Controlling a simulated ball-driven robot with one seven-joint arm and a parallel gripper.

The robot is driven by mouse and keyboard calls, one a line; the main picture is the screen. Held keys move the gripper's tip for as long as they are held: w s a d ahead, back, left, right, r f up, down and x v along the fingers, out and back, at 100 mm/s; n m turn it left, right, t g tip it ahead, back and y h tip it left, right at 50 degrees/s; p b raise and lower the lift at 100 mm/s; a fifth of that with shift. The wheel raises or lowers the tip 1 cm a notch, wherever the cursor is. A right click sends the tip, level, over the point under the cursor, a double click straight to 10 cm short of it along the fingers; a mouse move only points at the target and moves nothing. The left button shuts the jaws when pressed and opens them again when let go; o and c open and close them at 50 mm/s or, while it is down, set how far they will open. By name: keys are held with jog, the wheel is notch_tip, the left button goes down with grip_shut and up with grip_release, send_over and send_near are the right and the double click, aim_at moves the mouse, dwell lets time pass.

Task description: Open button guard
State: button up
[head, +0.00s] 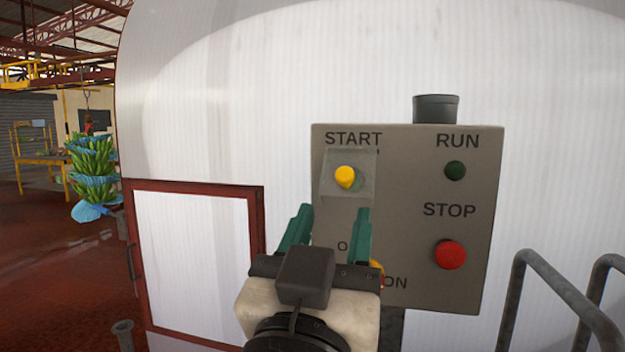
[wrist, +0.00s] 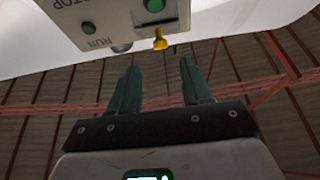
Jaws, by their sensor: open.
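The grey control panel (head: 410,190) is fixed in front of a large white machine body. At its upper left, under the word START, a pale see-through guard (head: 364,158) appears to lie over a green button, with a yellow knob (head: 345,176) on its front. The wrist view shows the panel upside down, with the green START button (wrist: 155,5) and the yellow knob (wrist: 160,41) sticking out. My gripper (head: 333,212) is open and empty, its green fingers just below the guard in the head view. The knob shows beyond and between the fingertips (wrist: 159,66) in the wrist view, apart from them.
The panel also bears a green RUN lamp (head: 455,170), a red STOP button (head: 450,255) and a yellow-and-red switch (head: 376,270), partly hidden by my gripper. Grey railings (head: 560,285) stand at right. A red-framed door (head: 200,265) and hanging bananas (head: 92,165) are left.

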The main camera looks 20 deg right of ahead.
aim_at(343, 178)
jog(key=p+x, duration=0.2)
jog(key=x, duration=0.5)
jog(key=shift+w+d+r, duration=0.1)
jog(key=shift+w+d, duration=0.05)
jog(key=shift+w, duration=0.1)
grip_shut()
dwell(0.4)
